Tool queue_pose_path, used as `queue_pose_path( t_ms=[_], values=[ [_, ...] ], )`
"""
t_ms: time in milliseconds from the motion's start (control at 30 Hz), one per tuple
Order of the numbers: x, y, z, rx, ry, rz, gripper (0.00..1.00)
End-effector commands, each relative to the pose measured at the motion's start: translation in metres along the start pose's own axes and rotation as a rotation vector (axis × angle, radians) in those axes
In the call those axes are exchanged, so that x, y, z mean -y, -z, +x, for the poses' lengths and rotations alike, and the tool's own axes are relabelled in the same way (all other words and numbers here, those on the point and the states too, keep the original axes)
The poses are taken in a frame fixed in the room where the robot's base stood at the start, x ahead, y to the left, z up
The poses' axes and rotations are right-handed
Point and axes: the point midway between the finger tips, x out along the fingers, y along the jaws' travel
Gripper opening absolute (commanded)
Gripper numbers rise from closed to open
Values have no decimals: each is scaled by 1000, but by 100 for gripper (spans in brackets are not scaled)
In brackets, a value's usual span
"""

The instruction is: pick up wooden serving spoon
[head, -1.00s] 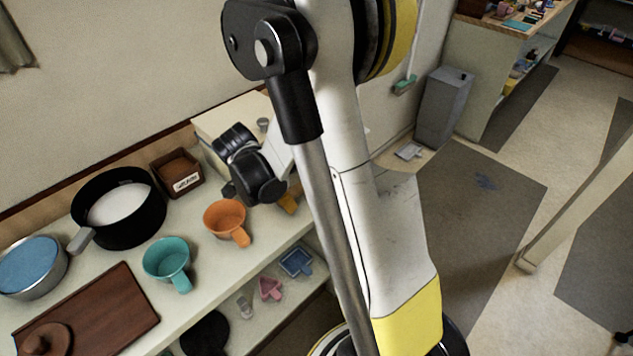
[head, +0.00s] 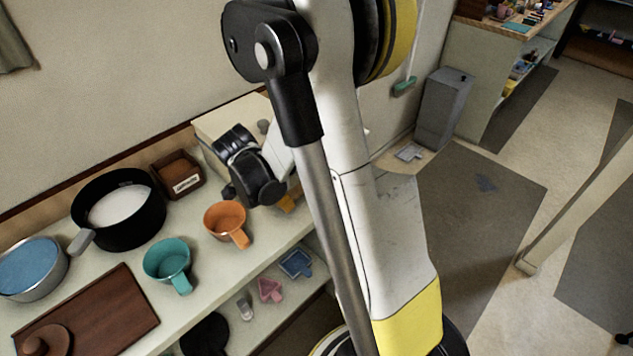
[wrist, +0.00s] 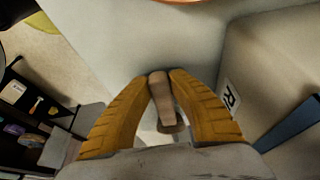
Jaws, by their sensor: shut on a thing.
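My gripper (wrist: 163,80) has yellow-orange ribbed fingers in the wrist view. They are shut on the wooden serving spoon (wrist: 162,98), whose light brown handle lies between the fingertips. A darker, wider end of the spoon shows below the fingers. In the head view my gripper (head: 287,203) is mostly hidden behind my arm, at the right part of the counter, and the spoon cannot be made out there.
The counter holds an orange cup (head: 224,222), a teal cup (head: 167,259), a black pot (head: 118,236), a small brown labelled box (head: 178,172), a blue-topped pan (head: 30,268) and a dark wooden board (head: 120,315). A pale box (wrist: 262,60) stands close right of the fingers.

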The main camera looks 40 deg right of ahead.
Motion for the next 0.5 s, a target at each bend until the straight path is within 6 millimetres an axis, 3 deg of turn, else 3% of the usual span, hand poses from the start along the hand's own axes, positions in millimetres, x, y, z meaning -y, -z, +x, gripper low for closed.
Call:
queue_pose_path(
  t_ms=[500],
  values=[
    [0, 8, -19, 0, 0, 0, 0]
  ],
)
